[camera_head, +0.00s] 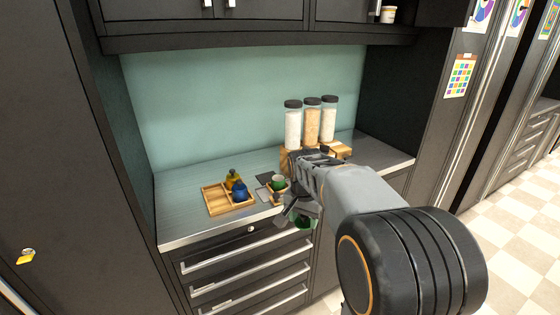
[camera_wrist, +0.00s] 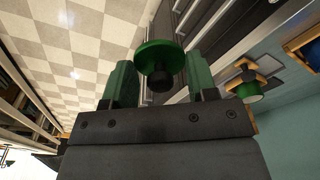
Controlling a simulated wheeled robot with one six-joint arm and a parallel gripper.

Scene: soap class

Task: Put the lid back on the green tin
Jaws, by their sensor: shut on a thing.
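The green lid (camera_wrist: 155,50), a round disc with a dark knob (camera_wrist: 160,79), is held between the fingers of my gripper (camera_wrist: 160,75). In the head view the lid (camera_head: 303,222) hangs below my gripper (camera_head: 297,208), in front of the counter edge and above the drawers. The green tin (camera_head: 278,184) stands on the counter behind and slightly left of my gripper, with a pale open-looking top. The tin (camera_wrist: 249,91) also shows at the right in the wrist view, apart from the lid. My arm hides part of the counter around the tin.
A wooden tray (camera_head: 214,203) left of the tin holds a blue jar (camera_head: 240,193) and an olive-yellow bottle (camera_head: 233,181). Several tall jars with dark lids, such as one (camera_head: 293,125), stand behind my gripper. The counter's left end is clear.

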